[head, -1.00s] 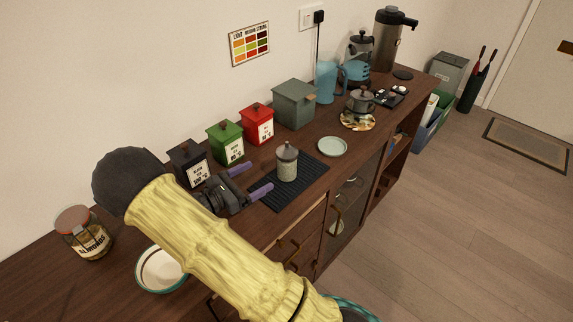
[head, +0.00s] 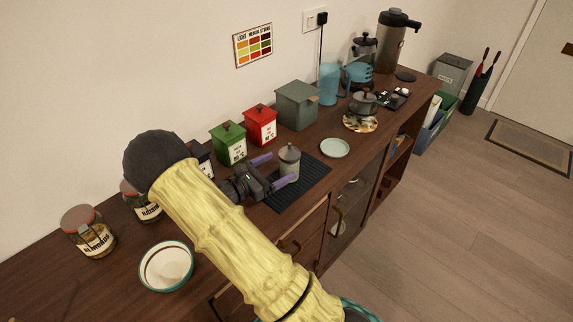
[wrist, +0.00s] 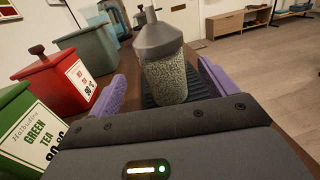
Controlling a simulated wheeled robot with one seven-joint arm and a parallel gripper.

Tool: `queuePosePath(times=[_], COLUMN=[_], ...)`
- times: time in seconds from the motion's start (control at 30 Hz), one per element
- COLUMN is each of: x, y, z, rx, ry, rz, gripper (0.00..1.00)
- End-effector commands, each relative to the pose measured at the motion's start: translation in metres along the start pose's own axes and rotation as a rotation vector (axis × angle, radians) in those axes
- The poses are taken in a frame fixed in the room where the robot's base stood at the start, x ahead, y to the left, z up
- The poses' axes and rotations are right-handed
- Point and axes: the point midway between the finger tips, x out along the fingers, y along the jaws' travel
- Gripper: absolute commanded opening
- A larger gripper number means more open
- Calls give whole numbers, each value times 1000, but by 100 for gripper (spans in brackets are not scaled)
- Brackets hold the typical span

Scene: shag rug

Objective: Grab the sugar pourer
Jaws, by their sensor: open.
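The sugar pourer (head: 289,160) is a small clear jar with pale grainy contents and a grey lid with a spout. It stands upright on a black ribbed mat (head: 305,187) on the wooden sideboard. In the wrist view the sugar pourer (wrist: 166,68) stands ahead, between the two purple fingers. My gripper (head: 272,170) is open, with one finger on each side of the pourer's near side. The wrist view shows my gripper (wrist: 160,88) with gaps beside the jar. I cannot tell exactly how deep the jar is between the fingers.
Green (head: 229,144) and red (head: 260,125) tea tins and a grey-green box (head: 297,105) stand along the wall, left of the gripper. A pale saucer (head: 335,148) lies beyond the mat. A white bowl (head: 166,267) and an almond jar (head: 89,232) sit nearer.

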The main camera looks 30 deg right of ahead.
Motion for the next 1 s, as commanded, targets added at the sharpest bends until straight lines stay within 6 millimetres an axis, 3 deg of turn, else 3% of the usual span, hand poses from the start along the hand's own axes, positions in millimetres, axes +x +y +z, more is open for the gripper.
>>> queuePosePath(times=[0.33,0.93,1.0], x=[45,46,46], y=[-2,0,0], z=[7,6,6], rx=[0,0,0], ry=[0,0,0], rz=[-2,6,5], gripper=[84,84,71])
